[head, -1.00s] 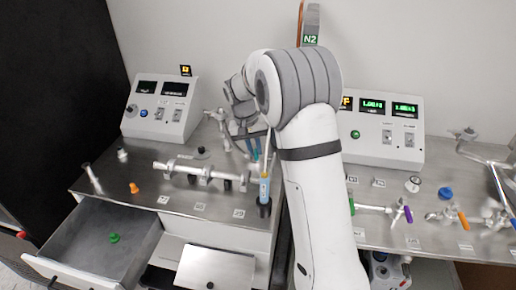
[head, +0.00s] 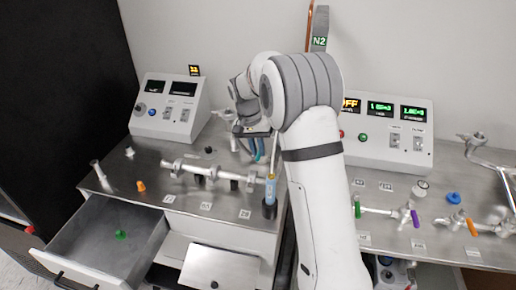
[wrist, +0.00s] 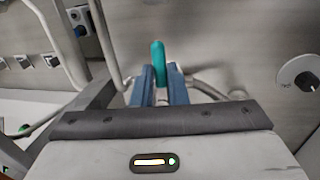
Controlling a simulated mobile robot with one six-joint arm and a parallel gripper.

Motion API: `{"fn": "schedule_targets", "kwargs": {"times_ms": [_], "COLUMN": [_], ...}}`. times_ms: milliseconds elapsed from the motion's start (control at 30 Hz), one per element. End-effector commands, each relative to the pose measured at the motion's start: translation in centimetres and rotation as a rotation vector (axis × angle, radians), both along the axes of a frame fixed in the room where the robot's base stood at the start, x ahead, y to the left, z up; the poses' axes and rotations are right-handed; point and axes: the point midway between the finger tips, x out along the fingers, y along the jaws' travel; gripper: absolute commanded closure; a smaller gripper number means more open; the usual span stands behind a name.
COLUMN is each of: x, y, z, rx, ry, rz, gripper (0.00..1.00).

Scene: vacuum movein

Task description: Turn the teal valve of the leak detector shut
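The teal valve handle (wrist: 158,62) stands upright in the middle of the wrist view, in front of a grey metal panel. My gripper (wrist: 160,82) is right at it, with one blue finger on each side of the handle. The fingers are close to the handle, but I cannot tell whether they press on it. In the head view my gripper (head: 255,150) points down at the back of the left bench, with its blue fingertips partly visible. The teal handle cannot be made out clearly there.
A control box (head: 168,108) stands left of my gripper and a display box (head: 390,130) stands right. A pipe manifold (head: 210,172) and a blue-yellow tool in a black holder (head: 270,192) are in front. An open drawer (head: 105,240) juts out at left front.

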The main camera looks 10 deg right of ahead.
Motion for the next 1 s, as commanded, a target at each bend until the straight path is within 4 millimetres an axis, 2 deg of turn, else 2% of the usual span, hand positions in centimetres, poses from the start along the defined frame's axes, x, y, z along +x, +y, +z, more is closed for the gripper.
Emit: {"fn": "schedule_targets", "kwargs": {"times_ms": [33,267,567,1000], "x": [0.1,0.0,0.1,0.6], "y": [0.0,0.0,0.1,1.2], "z": [0.1,0.1,0.4,6.9], "rx": [0.001,0.001,0.001,0.002], "ry": [-0.003,-0.002,-0.003,-0.004], "rz": [-0.001,0.000,0.000,0.000], "gripper": [0.84,0.65,0.65,0.65]}}
